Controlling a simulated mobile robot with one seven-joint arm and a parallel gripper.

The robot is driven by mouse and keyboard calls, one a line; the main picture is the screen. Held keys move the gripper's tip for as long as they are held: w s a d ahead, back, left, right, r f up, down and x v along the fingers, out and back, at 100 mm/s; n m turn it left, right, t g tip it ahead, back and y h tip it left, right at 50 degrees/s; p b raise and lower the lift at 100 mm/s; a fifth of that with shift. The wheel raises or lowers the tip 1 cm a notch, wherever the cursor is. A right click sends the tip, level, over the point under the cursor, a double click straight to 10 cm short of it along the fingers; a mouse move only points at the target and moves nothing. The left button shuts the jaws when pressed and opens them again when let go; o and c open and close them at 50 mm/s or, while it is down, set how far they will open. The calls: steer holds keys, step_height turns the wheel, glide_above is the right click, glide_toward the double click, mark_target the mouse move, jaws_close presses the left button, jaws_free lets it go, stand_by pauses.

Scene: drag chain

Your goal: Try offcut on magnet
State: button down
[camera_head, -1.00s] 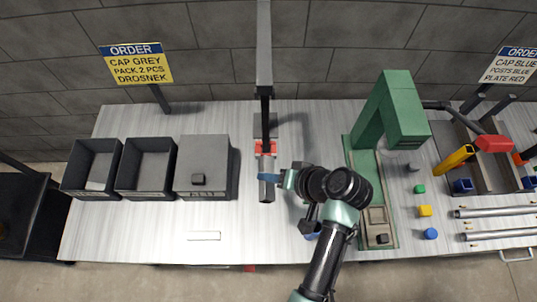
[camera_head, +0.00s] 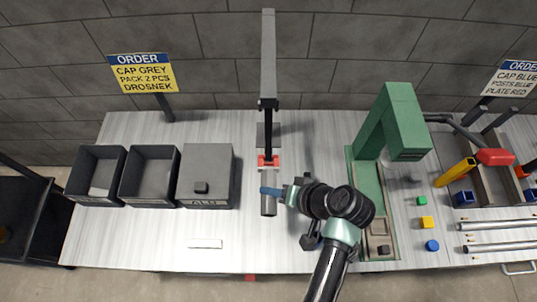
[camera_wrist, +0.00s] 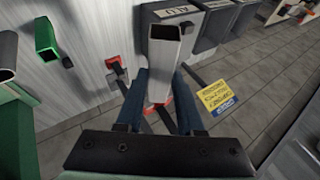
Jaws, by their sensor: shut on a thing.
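The offcut (camera_head: 268,206) is a short grey square tube. In the wrist view its open end (camera_wrist: 164,32) points toward the top of the picture. My gripper (camera_head: 271,191) is shut on it, with a blue finger on each side in the wrist view (camera_wrist: 166,85). A red bracket-like piece (camera_head: 268,161) sits just beyond the offcut, below a dark hanging rod (camera_head: 268,125); this may be the magnet. I cannot tell whether the offcut touches it.
Two open dark bins (camera_head: 97,151) and a lidded grey box (camera_head: 208,157) stand on the left. A green press frame (camera_head: 400,115) stands right of my arm. Coloured blocks (camera_head: 427,222) and metal tubes (camera_head: 500,224) lie at far right. The front left of the table is mostly clear.

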steer(key=shift+s+r+p, duration=0.1)
steer(key=shift+s+p, duration=0.4)
steer(key=shift+s, duration=0.1)
stand_by(1.0)
